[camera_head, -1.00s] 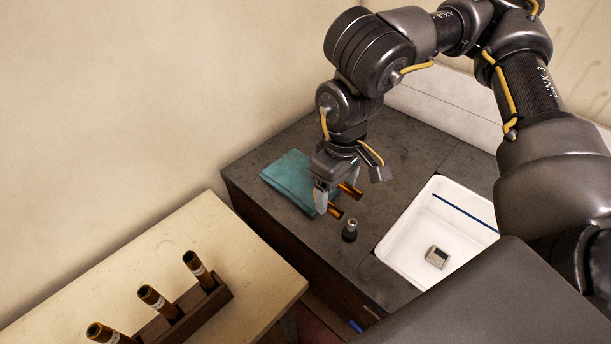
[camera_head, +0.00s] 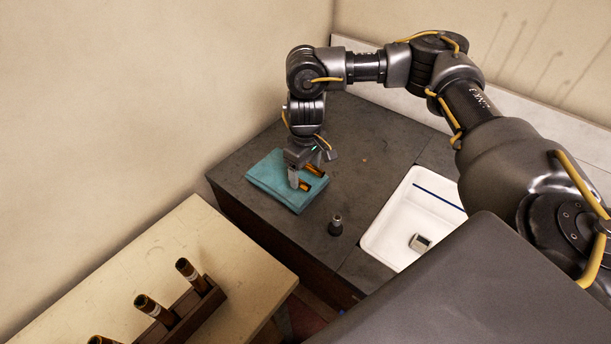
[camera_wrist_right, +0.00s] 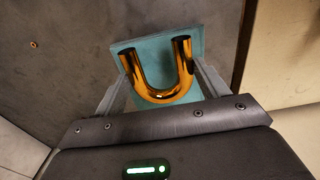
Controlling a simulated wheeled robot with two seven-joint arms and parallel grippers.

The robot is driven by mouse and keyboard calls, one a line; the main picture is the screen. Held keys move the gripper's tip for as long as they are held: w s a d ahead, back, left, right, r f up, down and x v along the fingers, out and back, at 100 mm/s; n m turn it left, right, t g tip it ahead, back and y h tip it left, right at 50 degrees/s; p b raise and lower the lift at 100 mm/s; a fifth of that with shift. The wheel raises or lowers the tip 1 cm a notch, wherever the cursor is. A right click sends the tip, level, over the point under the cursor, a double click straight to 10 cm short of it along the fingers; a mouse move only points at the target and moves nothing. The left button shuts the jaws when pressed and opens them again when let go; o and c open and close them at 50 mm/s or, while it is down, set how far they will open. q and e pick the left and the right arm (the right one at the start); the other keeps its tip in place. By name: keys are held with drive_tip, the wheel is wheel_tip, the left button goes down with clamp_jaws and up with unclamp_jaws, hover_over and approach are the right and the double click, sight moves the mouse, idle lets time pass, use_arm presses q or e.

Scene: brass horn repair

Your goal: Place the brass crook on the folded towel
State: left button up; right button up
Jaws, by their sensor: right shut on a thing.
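The brass crook is a shiny U-shaped tube (camera_wrist_right: 160,92), held between the fingers of my right gripper (camera_wrist_right: 160,98). In the head view the crook (camera_head: 314,170) shows only in part, its ends sticking out past my right gripper (camera_head: 306,178). The gripper is shut on it over the folded towel. The teal folded towel (camera_head: 265,180) lies on the dark counter near its left corner; it also shows behind the crook in the right wrist view (camera_wrist_right: 198,37). I cannot tell whether the crook touches the towel. My left gripper is out of view.
A small dark bottle-like piece (camera_head: 335,226) stands on the counter (camera_head: 375,130). A white sink tray (camera_head: 378,243) holds a small metal block (camera_head: 420,242). A pale table (camera_head: 200,228) bears a wooden rack (camera_head: 208,303) with several brass tubes.

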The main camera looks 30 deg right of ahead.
drive_tip(key=shift+w+d+f+p, duration=0.1)
drive_tip(key=shift+f+p, duration=0.05)
drive_tip(key=shift+f, duration=0.8)
drive_tip(key=shift+w+d+f+p, duration=0.1)
drive_tip(key=shift+f+p, duration=0.05)
drive_tip(key=shift+f, duration=0.75)
drive_tip(key=shift+a, duration=0.1)
drive_tip(key=shift+f, duration=0.15)
drive_tip(key=o, duration=1)
wheel_tip(320, 180, up, 12)
drive_tip(key=b, duration=0.1)
drive_tip(key=shift+r, duration=0.2)
